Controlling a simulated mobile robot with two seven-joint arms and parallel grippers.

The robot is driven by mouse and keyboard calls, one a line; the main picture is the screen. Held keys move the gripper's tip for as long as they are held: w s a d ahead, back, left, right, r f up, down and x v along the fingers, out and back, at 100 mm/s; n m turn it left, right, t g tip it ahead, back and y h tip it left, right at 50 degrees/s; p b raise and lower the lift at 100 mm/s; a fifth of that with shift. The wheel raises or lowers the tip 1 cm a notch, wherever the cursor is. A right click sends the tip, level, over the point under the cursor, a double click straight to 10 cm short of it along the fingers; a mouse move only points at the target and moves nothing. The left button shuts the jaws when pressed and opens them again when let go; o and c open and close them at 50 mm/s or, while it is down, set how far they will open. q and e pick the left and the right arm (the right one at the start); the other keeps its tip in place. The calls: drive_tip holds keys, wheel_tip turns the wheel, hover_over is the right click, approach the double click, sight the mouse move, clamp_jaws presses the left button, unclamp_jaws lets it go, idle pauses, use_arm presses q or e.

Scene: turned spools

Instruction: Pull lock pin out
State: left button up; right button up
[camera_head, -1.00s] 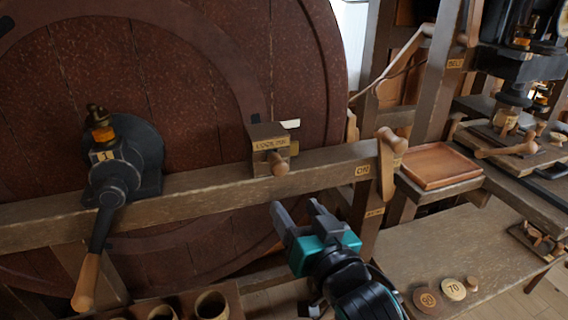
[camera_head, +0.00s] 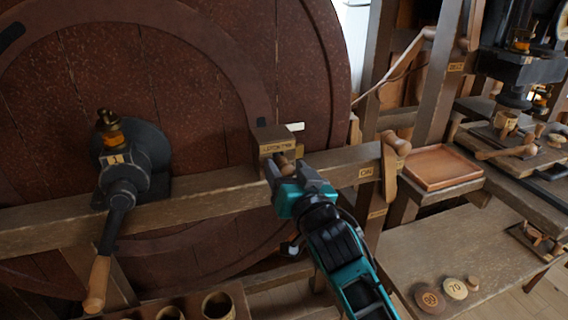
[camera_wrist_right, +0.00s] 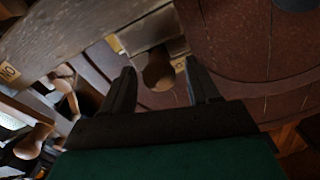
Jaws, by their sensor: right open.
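The lock pin (camera_head: 287,166) has a rounded wooden knob and sticks out of the front of a small wooden block labelled as the lock pin block (camera_head: 274,142) on the horizontal beam. My right gripper (camera_head: 286,170) is open, with its fingers pointing at the block and the knob between them in the head view. In the right wrist view the knob (camera_wrist_right: 158,74) shows between and just beyond the two open fingertips (camera_wrist_right: 160,84). I cannot tell whether either finger touches it. My left gripper is not in view.
A large dark red wheel (camera_head: 200,80) stands behind the beam (camera_head: 215,205). A crank with a wooden handle (camera_head: 98,282) is at the left. A wooden lever (camera_head: 390,165) stands right of the block, near a tray (camera_head: 440,166). Round tokens lie on the lower bench (camera_head: 430,245).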

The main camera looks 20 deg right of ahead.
drive_tip(key=shift+w, duration=1.15)
drive_tip(key=shift+c, duration=0.2)
clamp_jaws()
